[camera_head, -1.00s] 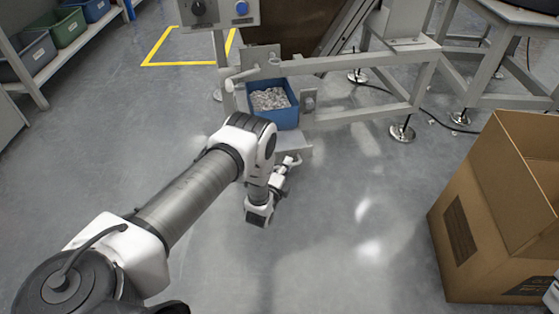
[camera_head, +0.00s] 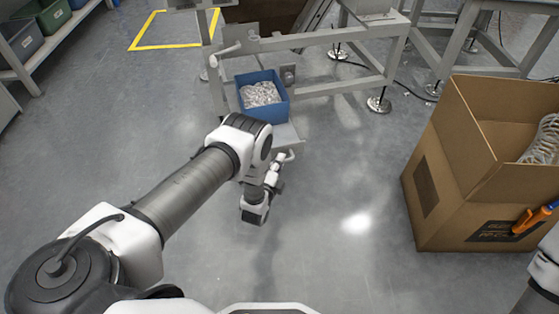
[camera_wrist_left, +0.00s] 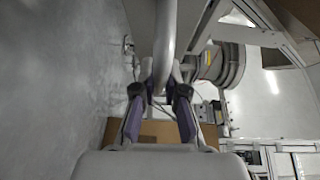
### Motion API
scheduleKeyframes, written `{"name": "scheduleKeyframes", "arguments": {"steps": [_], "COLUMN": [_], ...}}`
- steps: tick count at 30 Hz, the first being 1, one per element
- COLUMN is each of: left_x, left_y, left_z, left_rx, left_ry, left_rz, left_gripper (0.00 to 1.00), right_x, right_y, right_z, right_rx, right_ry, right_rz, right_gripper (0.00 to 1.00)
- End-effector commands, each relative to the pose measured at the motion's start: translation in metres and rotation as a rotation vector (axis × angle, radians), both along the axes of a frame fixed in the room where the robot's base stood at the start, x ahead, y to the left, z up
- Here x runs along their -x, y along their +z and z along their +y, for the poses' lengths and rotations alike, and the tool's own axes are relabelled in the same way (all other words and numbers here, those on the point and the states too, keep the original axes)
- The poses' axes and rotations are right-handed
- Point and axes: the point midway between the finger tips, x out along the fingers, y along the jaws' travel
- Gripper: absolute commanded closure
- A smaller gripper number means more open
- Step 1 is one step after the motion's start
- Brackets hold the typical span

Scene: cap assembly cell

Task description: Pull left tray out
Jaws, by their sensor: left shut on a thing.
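The left tray (camera_head: 287,136) is a pale grey plate extending toward me from the grey machine frame. A blue bin (camera_head: 264,109) full of small whitish pieces stands on it. My left gripper (camera_head: 284,158) is at the tray's near edge, partly hidden by its own wrist. In the left wrist view, the purple-padded fingers (camera_wrist_left: 164,82) are shut on a pale rounded bar (camera_wrist_left: 166,35), which looks like the tray's handle.
An open cardboard box (camera_head: 465,185) stands at the right, with coiled clear material inside and an orange tool (camera_head: 536,216) at its near side. The grey machine frame (camera_head: 335,40) is behind the tray. A shelf with bins (camera_head: 52,14) is far left. Floor in the middle is clear.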

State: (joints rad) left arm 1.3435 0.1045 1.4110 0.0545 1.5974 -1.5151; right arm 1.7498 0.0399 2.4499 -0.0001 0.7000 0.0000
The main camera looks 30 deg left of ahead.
Motion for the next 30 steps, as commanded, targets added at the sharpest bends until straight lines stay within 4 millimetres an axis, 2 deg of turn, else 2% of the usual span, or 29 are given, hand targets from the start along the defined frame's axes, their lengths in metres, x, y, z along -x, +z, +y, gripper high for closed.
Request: {"name": "scheduleKeyframes", "arguments": {"steps": [4, 6, 7, 16, 19, 23, 30], "left_x": [0.000, 0.000, 0.000, 0.001, 0.009, 0.034, 0.094], "left_y": [0.000, 0.000, 0.000, 0.000, 0.000, 0.000, 0.002], "left_z": [0.000, 0.000, 0.000, 0.000, -0.002, -0.006, -0.015], "left_rx": [0.000, 0.000, 0.000, 0.000, 0.000, 0.001, 0.001], "left_ry": [-0.001, -0.001, -0.001, 0.000, 0.000, -0.001, -0.001], "left_rz": [0.001, 0.001, 0.001, 0.001, 0.002, 0.006, 0.005], "left_gripper": [1.00, 0.68, 0.63, 0.63, 0.63, 0.63, 0.63], "right_x": [0.000, 0.000, 0.000, 0.000, 0.000, 0.000, 0.000], "right_y": [0.000, 0.000, 0.000, 0.000, 0.000, 0.000, 0.000], "right_z": [0.000, 0.000, 0.000, 0.000, 0.000, 0.000, 0.000], "right_rx": [0.000, 0.000, 0.000, 0.000, 0.000, 0.000, 0.000], "right_ry": [0.000, 0.000, 0.000, 0.000, 0.000, 0.000, 0.000], "right_rz": [0.000, 0.000, 0.000, 0.000, 0.000, 0.000, 0.000], "right_gripper": [1.00, 1.00, 1.00, 1.00, 1.00, 1.00, 1.00]}}
